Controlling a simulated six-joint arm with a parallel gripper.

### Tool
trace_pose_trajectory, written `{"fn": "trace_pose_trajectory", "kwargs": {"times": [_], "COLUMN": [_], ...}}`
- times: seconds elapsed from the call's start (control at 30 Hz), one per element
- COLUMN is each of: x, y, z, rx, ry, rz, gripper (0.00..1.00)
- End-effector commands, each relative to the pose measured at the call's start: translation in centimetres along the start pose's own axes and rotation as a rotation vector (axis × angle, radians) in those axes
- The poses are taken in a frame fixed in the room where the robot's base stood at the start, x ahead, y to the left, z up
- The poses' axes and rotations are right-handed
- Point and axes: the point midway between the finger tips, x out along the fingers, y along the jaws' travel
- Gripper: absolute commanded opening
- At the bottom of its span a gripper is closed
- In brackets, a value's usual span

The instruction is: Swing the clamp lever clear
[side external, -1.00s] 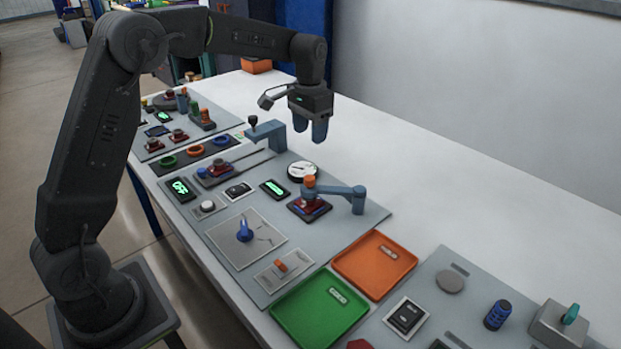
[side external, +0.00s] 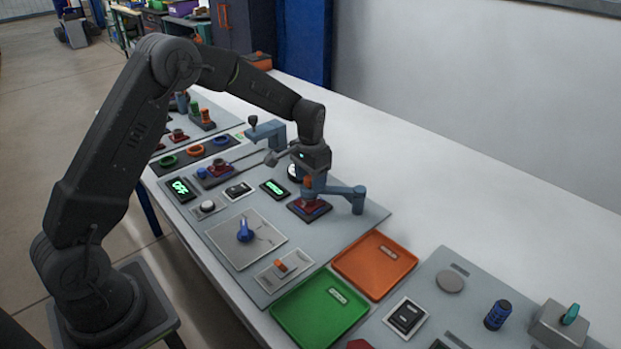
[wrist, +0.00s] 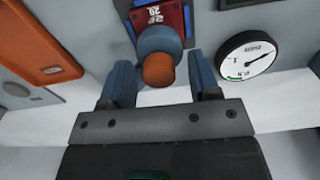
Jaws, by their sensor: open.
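The clamp lever (side external: 340,190) is a blue-grey arm reaching left from a short post at the right side of the grey panel. Its orange-tipped end stands over a red block on a dark pad (side external: 318,211). My gripper (side external: 312,184) is down at that end and partly hides it. In the wrist view, my gripper (wrist: 160,64) is open, with one blue finger on each side of the orange tip (wrist: 158,70). Gaps show between the fingers and the tip. The red block (wrist: 172,14) shows beyond the tip.
A second blue-grey arm (side external: 266,131) with a dark knob stands farther back. A round gauge (wrist: 246,56) is close to the right finger. An orange tray (side external: 375,264) and green tray (side external: 318,308) lie nearer the camera. The white table right of the panel is bare.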

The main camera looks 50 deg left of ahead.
Motion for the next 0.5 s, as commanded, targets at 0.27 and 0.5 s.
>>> {"fn": "trace_pose_trajectory", "kwargs": {"times": [0.27, 0.5], "x": [0.21, 0.18], "y": [0.0, 0.0], "z": [0.01, 0.01], "rx": [0.0, 0.0], "ry": [0.0, 0.0], "rz": [0.0, 0.0], "gripper": [0.56, 0.35]}}
